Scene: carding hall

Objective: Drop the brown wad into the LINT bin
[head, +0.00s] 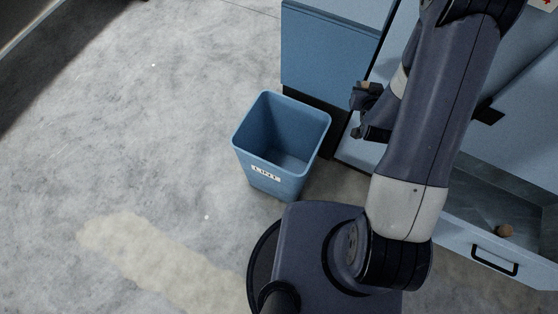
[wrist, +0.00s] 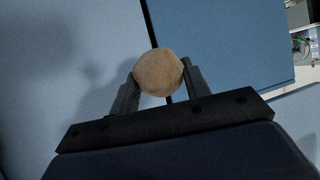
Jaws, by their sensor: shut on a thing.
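The brown wad (wrist: 158,73) is a roundish, pale-brown lump between the two fingers of my gripper (wrist: 160,82) in the wrist view. My gripper is shut on it. In the head view my gripper (head: 358,112) is to the right of the LINT bin, apart from its rim, and only a small bit of the wad shows there. The LINT bin (head: 262,158) is a blue, open-topped square bin standing on the floor, with a white label reading LINT on its front. The part of its inside that I see is empty.
A blue cabinet (head: 330,55) stands behind and to the right of the bin. An open drawer (head: 470,236) at the lower right holds another small brown lump (head: 505,231). The grey floor (head: 150,130) left of the bin is clear.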

